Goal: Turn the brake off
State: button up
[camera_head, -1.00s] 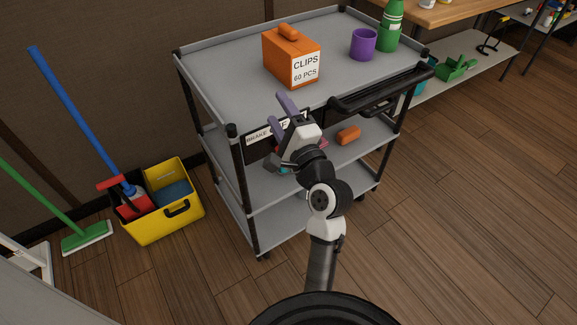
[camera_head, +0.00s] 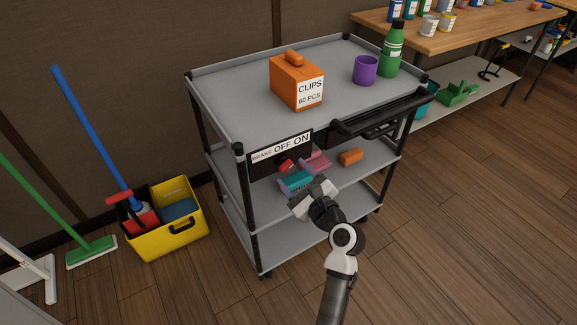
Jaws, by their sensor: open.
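The brake panel (camera_head: 264,170) is a black plate on the near side of the grey cart, under its top. A white label (camera_head: 281,148) on it reads BRAKE OFF ON. A small red part (camera_head: 287,165) shows below the label; I cannot tell for sure whether it is the brake's lever or which word it is set to. My gripper (camera_head: 309,192) is open, below and to the right of the panel and apart from the label. It is at about middle-shelf height in the picture, and its fingertips are hard to make out against the items behind.
The cart top (camera_head: 235,105) holds an orange CLIPS box (camera_head: 296,82), a purple cup (camera_head: 365,70) and a green bottle (camera_head: 390,55). A black handle (camera_head: 385,112) juts out at right. Teal (camera_head: 296,181), pink (camera_head: 318,161) and orange (camera_head: 351,157) items lie on the middle shelf.

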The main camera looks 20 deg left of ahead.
aim_at(287, 168)
jog(key=shift+x, duration=1.65)
jog(key=c, duration=1)
